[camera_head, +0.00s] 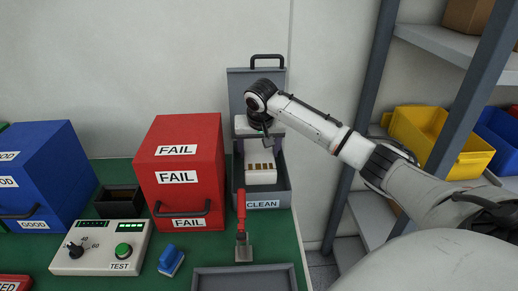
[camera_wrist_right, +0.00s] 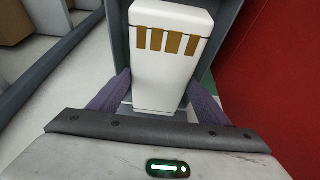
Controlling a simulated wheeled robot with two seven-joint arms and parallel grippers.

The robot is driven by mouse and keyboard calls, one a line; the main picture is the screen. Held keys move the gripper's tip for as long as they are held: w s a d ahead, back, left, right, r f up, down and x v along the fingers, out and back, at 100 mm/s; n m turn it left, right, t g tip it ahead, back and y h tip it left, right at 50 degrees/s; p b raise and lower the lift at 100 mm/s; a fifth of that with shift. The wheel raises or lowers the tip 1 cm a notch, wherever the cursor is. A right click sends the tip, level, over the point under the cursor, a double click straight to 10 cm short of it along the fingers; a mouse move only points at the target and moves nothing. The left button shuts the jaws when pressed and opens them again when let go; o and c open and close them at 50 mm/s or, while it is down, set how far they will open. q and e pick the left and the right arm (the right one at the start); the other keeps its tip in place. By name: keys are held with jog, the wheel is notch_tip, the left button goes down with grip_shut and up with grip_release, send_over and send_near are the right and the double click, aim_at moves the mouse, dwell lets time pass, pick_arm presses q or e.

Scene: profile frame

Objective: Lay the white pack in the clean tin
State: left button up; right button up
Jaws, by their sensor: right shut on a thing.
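The white pack (camera_head: 261,174) is a pale block with several gold contact strips; it also fills the middle of the right wrist view (camera_wrist_right: 168,75). The clean tin (camera_head: 263,204) is a grey box labelled CLEAN with its lid (camera_head: 237,95) raised at the back. My right gripper (camera_head: 260,150) reaches over the tin and is shut on the pack, with a finger on each side of it in the right wrist view (camera_wrist_right: 156,92). The pack appears within the tin's opening; whether it touches the floor cannot be told. My left gripper is not in view.
A red FAIL box (camera_head: 182,165) stands close left of the tin. A red-handled clamp (camera_head: 242,225) stands in front of it. A tester box (camera_head: 100,247), blue brush-like item (camera_head: 171,260) and grey tray (camera_head: 245,270) are nearer. Shelving with a yellow bin (camera_head: 440,140) stands right.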

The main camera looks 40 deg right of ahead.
jog(key=shift+f+b, duration=0.6)
jog(key=shift+f, duration=2.2)
dwell(0.4)
jog(key=o, duration=1.4)
jog(key=shift+o, duration=0.8)
jog(key=shift+f, duration=0.1)
jog(key=v, duration=1)
jog(key=shift+r, duration=0.25)
